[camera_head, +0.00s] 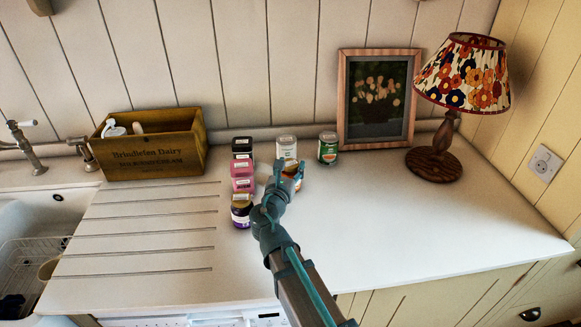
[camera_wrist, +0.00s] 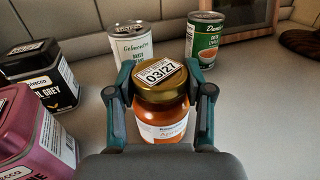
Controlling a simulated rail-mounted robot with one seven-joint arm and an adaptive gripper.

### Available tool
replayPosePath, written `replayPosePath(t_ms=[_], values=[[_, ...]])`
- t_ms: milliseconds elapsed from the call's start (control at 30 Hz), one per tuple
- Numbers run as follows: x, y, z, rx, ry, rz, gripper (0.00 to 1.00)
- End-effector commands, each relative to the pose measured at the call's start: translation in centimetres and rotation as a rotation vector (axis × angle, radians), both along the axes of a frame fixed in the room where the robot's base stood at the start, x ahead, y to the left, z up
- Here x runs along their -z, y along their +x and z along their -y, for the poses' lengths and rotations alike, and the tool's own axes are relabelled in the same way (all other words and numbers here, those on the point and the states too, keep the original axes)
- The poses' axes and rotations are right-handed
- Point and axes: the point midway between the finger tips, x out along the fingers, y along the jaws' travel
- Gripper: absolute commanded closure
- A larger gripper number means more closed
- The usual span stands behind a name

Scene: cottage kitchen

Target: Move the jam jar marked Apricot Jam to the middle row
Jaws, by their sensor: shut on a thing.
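The Apricot Jam jar (camera_wrist: 162,110) is an orange jar with a gold lid, a date sticker 03/27 and a label partly reading "Apr". My gripper (camera_wrist: 160,95) is shut on it, one finger on each side of the lid and upper glass. In the head view my gripper (camera_head: 284,178) mostly covers the jar, with a bit of orange (camera_head: 291,171) showing. The jar is upright, in front of the white can (camera_head: 286,147). I cannot tell whether it touches the counter.
A black tin (camera_head: 242,147), a pink tin (camera_head: 242,168) and a purple-labelled jar (camera_head: 241,213) stand in a line to the left. A green can (camera_head: 328,148) stands back right. A wooden crate (camera_head: 150,152), picture frame (camera_head: 344,100) and lamp (camera_head: 436,161) stand behind. The right counter (camera_head: 430,230) is clear.

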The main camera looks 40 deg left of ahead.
Motion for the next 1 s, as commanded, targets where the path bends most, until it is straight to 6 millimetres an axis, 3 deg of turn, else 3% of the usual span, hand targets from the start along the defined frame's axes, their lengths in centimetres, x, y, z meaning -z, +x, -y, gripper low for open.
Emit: replayPosePath(t_ms=[167,200,300,733,1000], values=[[0.4,0.0,0.0,0.0,-0.001,0.001,1.0],[0.3,0.0,0.0,0.0,0.0,0.0,0.42],[0.3,0.0,0.0,0.0,0.0,0.0,0.25],[-0.1,-0.2,0.1,0.0,0.0,0.0,0.23],[0.1,-4.1,1.7,-0.003,0.001,0.001,0.23]])
